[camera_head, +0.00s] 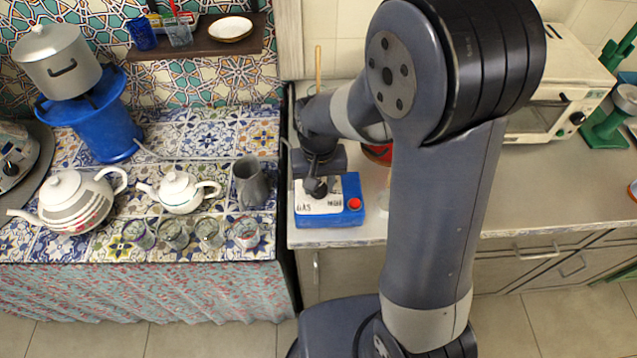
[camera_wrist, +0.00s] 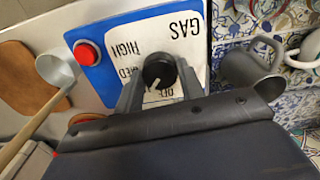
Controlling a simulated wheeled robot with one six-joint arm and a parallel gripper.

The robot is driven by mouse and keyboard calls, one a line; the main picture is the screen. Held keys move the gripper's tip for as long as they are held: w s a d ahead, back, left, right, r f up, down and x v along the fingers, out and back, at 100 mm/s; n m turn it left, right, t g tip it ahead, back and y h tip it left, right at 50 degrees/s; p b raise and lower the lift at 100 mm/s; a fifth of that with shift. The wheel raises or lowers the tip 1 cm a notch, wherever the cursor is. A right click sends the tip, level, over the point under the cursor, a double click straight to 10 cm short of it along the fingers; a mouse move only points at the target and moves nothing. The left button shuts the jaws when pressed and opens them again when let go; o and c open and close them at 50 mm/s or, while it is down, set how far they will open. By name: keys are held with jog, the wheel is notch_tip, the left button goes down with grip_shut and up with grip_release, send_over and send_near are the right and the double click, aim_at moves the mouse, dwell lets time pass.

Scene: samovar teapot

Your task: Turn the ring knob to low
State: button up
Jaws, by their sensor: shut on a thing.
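The ring knob (camera_wrist: 160,70) is a round black knob with a small white mark, on a white panel marked GAS. HIGH and MED show at its left in the wrist view; a word below it is partly hidden. The panel belongs to a blue box (camera_wrist: 98,78) with a red button (camera_wrist: 87,52). The box also shows in the head view (camera_head: 332,219). My gripper (camera_wrist: 160,82) is shut on the knob, one finger on each side. The white mark points down and slightly left in the wrist view.
A ladle (camera_wrist: 55,72) and a wooden board (camera_wrist: 25,78) lie left of the box in the wrist view. A grey jug (camera_head: 250,183) and a white teapot (camera_head: 180,192) stand on the tiled counter. Several glasses line its front edge. My arm covers much of the right counter.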

aim_at(319, 187)
jog(key=shift+m, duration=0.5)
jog(key=o, duration=1)
jog(key=shift+r, duration=0.1)
notch_tip(319, 187, up, 11)
jog(key=shift+b, duration=0.35)
jog(key=shift+c, duration=0.6)
